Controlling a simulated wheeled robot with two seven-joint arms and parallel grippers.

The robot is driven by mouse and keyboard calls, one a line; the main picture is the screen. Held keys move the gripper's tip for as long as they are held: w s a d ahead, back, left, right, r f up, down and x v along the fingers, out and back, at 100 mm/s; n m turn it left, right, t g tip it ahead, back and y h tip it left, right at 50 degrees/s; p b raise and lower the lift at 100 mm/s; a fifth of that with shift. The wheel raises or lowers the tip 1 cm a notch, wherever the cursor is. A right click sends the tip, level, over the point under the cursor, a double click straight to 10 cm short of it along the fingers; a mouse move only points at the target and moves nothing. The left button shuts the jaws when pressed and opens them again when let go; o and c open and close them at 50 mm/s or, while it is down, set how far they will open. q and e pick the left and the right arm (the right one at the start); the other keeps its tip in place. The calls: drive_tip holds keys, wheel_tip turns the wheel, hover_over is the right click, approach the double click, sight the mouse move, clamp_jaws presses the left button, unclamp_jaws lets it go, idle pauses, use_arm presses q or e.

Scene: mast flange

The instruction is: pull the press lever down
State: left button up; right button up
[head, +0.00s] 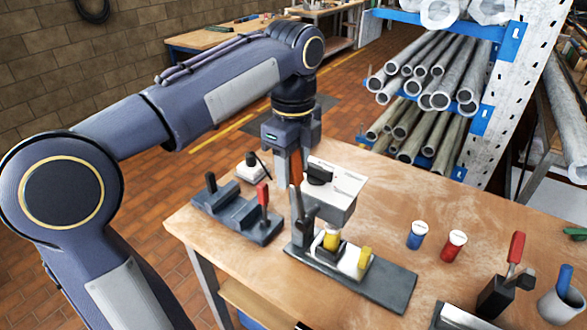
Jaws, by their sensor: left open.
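The press appears to be the fixture in the middle of the workbench, with a dark base plate (385,284), a grey upright and a yellow piece (333,239) on it. A reddish-brown bar, which looks like the press lever (296,168), stands steeply up from the upright. My left gripper (291,150) points down from above at the top of this bar. It is open, and the bar shows at its jaws. I cannot tell whether they touch. The fingertips are partly hidden by the gripper body and the bar. My right gripper is out of view.
A grey fixture with a red handle (263,194) stands left of the press. Blue (416,238) and red (453,247) containers, a red-handled clamp (516,247) and a grey cup (560,308) stand to the right.

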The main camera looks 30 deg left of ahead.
use_arm(q)
drive_tip(key=shift+f, duration=0.3)
clamp_jaws()
